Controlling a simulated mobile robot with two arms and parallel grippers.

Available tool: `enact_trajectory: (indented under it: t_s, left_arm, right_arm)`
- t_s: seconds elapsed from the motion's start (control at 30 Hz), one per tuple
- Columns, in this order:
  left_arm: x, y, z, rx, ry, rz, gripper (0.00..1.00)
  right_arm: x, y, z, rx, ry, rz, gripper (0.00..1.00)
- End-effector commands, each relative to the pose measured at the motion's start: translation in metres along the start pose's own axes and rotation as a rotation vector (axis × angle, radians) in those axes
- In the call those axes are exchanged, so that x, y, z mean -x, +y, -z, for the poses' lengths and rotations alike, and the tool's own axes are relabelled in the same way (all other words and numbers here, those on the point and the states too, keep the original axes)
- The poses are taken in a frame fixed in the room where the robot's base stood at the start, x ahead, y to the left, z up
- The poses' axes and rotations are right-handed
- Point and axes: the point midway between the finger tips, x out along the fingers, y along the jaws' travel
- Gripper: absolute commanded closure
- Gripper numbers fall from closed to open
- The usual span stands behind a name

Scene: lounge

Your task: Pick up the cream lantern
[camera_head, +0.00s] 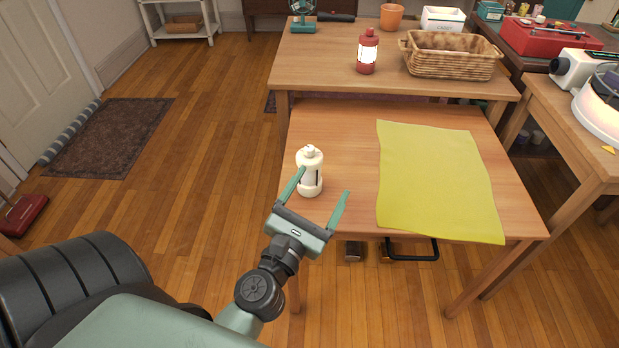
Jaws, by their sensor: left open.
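The cream lantern (310,172) stands upright on the near wooden table, close to its left edge. My left gripper (319,186) is open, with its two green fingers pointing toward the lantern. The left finger overlaps the lantern's lower left side in the picture, and the right finger is apart from it on the right. I cannot tell whether the left finger touches it. My right gripper is not in view.
A yellow cloth (437,182) covers the right part of the near table (350,140). Another table with appliances stands at right.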

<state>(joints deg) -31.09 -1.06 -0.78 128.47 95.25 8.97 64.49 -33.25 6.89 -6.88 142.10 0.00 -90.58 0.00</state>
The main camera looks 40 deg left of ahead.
Motion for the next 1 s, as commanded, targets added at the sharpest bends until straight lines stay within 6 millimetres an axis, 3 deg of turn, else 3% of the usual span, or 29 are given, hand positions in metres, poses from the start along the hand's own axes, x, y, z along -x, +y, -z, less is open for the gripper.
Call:
enact_trajectory:
  t_s: [0.1, 0.2, 0.73, 1.0]
  left_arm:
    - [0.002, 0.024, 0.030, 0.217, 0.098, -0.123, 0.21]
    - [0.002, 0.032, 0.042, 0.293, 0.133, -0.167, 0.21]
    - [-0.063, 0.043, 0.052, 0.301, 0.135, -0.172, 0.21]
    - [-0.072, 0.044, 0.054, 0.300, 0.139, -0.172, 0.21]
  right_arm:
    - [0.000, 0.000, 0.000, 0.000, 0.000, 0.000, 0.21]
    - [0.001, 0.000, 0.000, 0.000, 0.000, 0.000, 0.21]
    - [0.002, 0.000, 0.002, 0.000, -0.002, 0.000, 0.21]
    - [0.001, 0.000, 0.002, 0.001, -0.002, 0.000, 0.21]
